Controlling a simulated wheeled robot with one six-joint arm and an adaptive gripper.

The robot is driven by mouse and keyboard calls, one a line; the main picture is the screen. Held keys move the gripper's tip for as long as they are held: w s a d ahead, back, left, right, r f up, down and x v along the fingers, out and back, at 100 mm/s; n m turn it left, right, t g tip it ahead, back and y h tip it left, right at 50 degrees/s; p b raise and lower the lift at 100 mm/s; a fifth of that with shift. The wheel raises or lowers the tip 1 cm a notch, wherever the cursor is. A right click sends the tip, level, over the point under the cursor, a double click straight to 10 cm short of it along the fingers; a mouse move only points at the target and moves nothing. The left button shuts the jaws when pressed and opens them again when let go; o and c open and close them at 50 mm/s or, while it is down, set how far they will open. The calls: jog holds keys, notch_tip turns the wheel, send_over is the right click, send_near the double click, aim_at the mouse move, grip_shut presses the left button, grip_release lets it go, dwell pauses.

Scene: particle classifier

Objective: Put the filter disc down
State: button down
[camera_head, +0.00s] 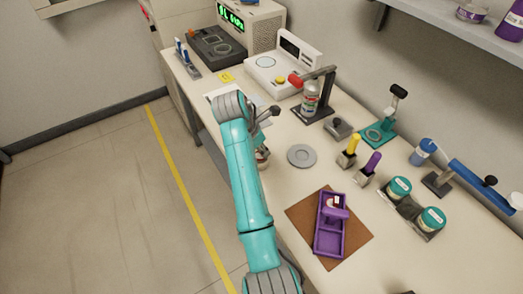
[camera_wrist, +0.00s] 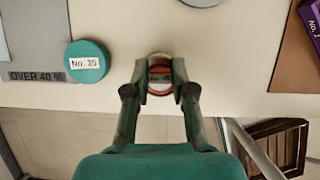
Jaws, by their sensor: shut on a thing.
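My gripper (camera_wrist: 160,88) is shut on a small round thing (camera_wrist: 160,73) with a red ring and a pale, glassy rim. The fingers cover its sides, and I cannot tell for certain that it is the filter disc. It is at the table's near edge; I cannot tell whether it touches the top. In the head view my wrist hides most of it. A flat grey disc (camera_head: 301,155) lies on the table right of my gripper; its edge shows in the wrist view (camera_wrist: 203,2).
A teal round lid (camera_wrist: 88,62) marked No. 35 is left of my gripper in the wrist view. A purple tray (camera_head: 319,247) lies on a brown mat (camera_head: 358,239). Two teal-lidded jars (camera_head: 400,187) and several tools stand right. Bare table surrounds the grey disc.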

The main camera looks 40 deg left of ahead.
aim_at(261, 155)
jog(key=shift+f, duration=0.7)
jog(key=shift+f, duration=0.4)
jog(key=shift+s+f, duration=0.15)
jog(key=shift+f, duration=0.2)
jog(key=c, duration=1)
grip_release()
jog(key=shift+f, duration=0.2)
jog(key=shift+r, duration=0.1)
